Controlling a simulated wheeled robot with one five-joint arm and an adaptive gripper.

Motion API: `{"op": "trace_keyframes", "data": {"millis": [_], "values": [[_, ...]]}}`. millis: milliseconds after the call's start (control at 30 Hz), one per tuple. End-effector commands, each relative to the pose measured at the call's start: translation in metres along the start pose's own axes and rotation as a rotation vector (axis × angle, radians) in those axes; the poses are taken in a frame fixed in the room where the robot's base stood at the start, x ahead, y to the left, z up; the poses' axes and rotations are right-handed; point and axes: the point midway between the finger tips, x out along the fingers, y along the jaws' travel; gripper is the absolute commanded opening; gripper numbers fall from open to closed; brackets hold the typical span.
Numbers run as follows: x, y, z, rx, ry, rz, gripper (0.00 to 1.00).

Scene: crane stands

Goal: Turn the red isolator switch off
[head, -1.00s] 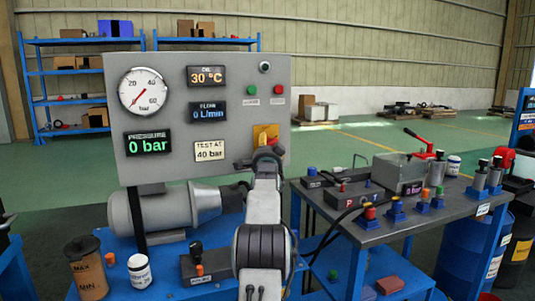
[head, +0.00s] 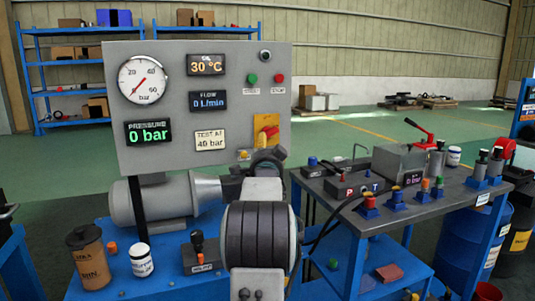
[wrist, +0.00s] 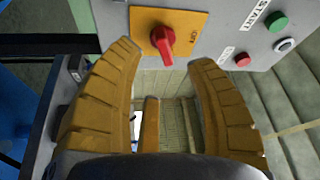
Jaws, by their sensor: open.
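The red isolator switch (head: 268,133) is a rotary knob on a yellow plate (head: 263,121) at the lower right of the grey panel. The knob (wrist: 162,42) and plate (wrist: 190,20) also show at the top of the wrist view, where lettering on the plate reads OFF. The knob appears just beyond the gap between the fingertips; I cannot tell any contact. In the head view my wrist sits just below the switch and hides most of the fingers.
A green button (head: 252,78) and a red button (head: 279,78) are above the switch on the panel (head: 165,165). A motor (head: 150,200) stands below it. A grey-topped bench (head: 400,215) with valves and fittings is at the right. Green floor lies behind.

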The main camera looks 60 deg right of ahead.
Motion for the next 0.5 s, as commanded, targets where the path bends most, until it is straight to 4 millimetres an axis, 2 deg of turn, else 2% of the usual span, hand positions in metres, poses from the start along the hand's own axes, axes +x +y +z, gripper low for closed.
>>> {"op": "trace_keyframes", "data": {"millis": [200,500], "values": [[-0.019,0.0,0.0,0.0,0.0,0.0,0.5],[-0.029,0.0,0.0,0.0,0.0,0.0,0.5]]}}
